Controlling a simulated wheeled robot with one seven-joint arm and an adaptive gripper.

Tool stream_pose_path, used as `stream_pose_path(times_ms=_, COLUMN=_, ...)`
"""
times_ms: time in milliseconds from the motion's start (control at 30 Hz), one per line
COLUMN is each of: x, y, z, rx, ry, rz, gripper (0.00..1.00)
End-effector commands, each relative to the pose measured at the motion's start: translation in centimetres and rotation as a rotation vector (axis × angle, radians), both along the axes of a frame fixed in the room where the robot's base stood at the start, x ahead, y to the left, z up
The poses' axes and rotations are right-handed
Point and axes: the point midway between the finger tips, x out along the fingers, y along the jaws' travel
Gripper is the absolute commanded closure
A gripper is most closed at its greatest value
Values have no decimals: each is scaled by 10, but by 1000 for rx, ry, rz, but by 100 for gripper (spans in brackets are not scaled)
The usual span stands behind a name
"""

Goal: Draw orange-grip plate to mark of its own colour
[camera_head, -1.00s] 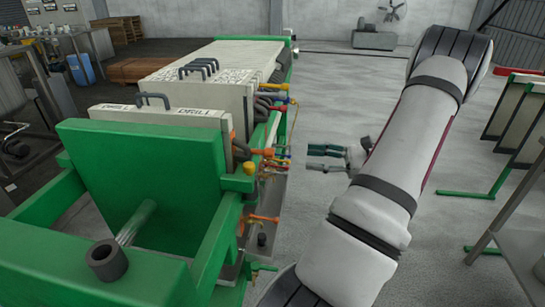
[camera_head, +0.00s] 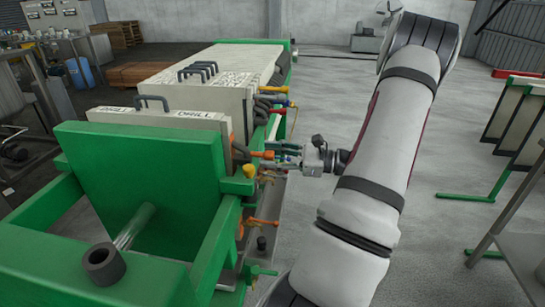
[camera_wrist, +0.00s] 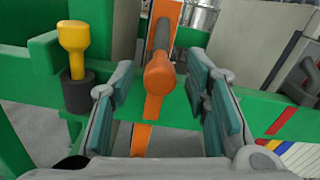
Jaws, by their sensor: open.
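The orange grip (camera_wrist: 160,75) shows in the wrist view between the two open fingers of my gripper (camera_wrist: 165,115), a little beyond their tips or just at them; I cannot tell which. It also shows in the head view (camera_head: 263,155), sticking out to the right from the plate stack. The plate itself (camera_head: 198,132) is mostly hidden behind the green end plate. An orange mark (camera_wrist: 142,138) runs down the green rail below the grip. In the head view my gripper (camera_head: 283,156) is beside the rail at the grip's end, empty.
A yellow knob on a black base (camera_wrist: 74,60) stands left of the grip. Red, yellow and blue stripes (camera_wrist: 280,130) lie on the rail at right. The green end plate (camera_head: 140,165) is nearby. Open floor (camera_head: 350,100) lies right of the press.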

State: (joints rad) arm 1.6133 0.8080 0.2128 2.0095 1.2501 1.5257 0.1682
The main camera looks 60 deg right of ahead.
Motion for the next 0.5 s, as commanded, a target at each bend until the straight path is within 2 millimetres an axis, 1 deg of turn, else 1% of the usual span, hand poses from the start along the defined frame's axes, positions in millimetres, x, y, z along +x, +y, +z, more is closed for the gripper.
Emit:
stream_pose_path(times_ms=67, x=0, y=0, z=0, rx=0, ry=0, rz=0, gripper=57)
stream_pose_path(times_ms=167, x=0, y=0, z=0, rx=0, ry=0, rz=0, gripper=78)
stream_pose_path(times_ms=200, x=0, y=0, z=0, rx=0, ry=0, rz=0, gripper=87)
stream_pose_path(times_ms=267, x=0, y=0, z=0, rx=0, ry=0, rz=0, gripper=100)
stream_pose_path(times_ms=500, x=0, y=-1, z=0, rx=1, ry=1, rz=0, gripper=100)
